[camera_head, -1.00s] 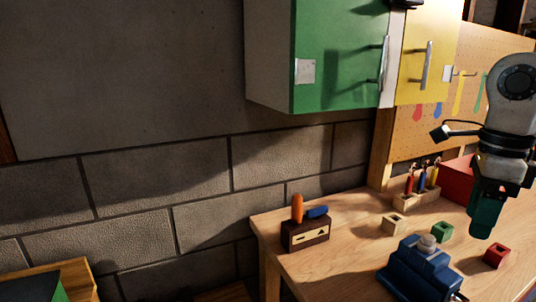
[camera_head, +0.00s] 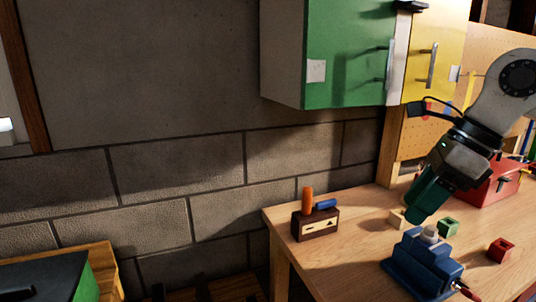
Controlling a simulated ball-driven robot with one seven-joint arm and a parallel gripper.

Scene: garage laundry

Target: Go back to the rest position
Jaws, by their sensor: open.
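My gripper (camera_head: 415,217) shows at the right in the head view, at the end of my arm. It points down and to the left above the wooden workbench (camera_head: 350,262). It is dark green and appears empty. It hangs over the area of a small beige block (camera_head: 396,218), partly covering it, and is just behind a blue vise-like device (camera_head: 420,265). The gap between its fingertips is hard to make out at this angle.
A dark wooden holder (camera_head: 315,225) with orange and blue handles stands on the bench's left. Green (camera_head: 448,226) and red (camera_head: 500,249) blocks and a red toolbox (camera_head: 490,188) lie right. Green (camera_head: 345,55) and yellow (camera_head: 435,50) cabinets hang above. A dark green-sided box (camera_head: 85,283) is lower left.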

